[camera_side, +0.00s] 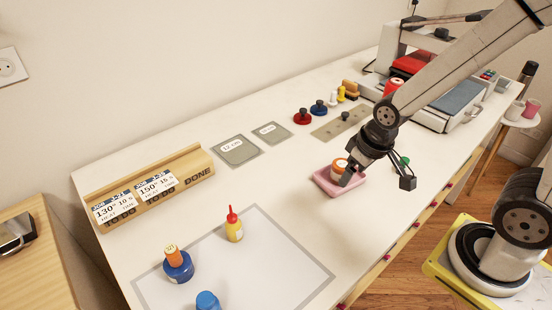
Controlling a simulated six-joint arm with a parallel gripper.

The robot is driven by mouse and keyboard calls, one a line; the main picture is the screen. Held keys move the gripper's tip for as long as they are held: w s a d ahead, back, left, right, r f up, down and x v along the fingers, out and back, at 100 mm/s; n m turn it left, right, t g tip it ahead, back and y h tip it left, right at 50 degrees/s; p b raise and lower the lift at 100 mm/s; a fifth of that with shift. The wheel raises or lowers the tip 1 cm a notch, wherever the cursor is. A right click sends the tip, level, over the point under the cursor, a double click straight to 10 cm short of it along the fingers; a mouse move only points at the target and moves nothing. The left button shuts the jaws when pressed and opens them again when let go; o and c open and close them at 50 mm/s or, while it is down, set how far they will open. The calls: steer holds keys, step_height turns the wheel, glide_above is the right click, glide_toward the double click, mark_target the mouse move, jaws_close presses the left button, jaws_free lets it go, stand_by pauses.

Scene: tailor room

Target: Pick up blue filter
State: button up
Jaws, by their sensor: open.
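Several blue things show, and I cannot tell for certain which is the filter. A small blue disc with a dark knob (318,108) sits on the table behind and left of my gripper, beside a similar red one (302,117). A blue round pot (178,268) with an orange top stands at the front left on a grey-edged mat. A blue cap-like piece (207,301) is cut off by the bottom edge. My gripper (379,178) is open, its jaws wide apart and pointing down. One finger is close to a pink tray; nothing shows between the jaws.
The pink tray (324,184) holds an orange-and-white jar (339,165). A green knob (403,161) is behind the jaws. A yellow bottle with a red tip (234,225) stands on the mat (285,262). A wooden card holder (195,174) is at left. A heat press (455,105) stands far right.

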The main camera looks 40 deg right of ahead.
steer(key=w+a+f+n+t+y, duration=0.1)
steer(key=w+a+f+n+t, duration=0.15)
steer(key=w+a+n, duration=0.35)
steer(key=n+y, duration=0.8)
steer(key=y, duration=0.4)
glide_toward(208, 299)
steer(key=w+a, duration=0.1)
steer(key=a, duration=0.2)
steer(key=shift+g+h, duration=0.25)
steer(key=shift+h, duration=0.05)
steer(key=shift+d+f+x, duration=0.1)
steer(key=shift+f+x, duration=0.05)
steer(key=shift+x, duration=1.8)
steer(key=shift+d+f+x, duration=0.1)
steer(key=shift+f+x, duration=0.05)
steer(key=shift+x, duration=1.75)
steer(key=shift+w, duration=0.15)
jaws_close()
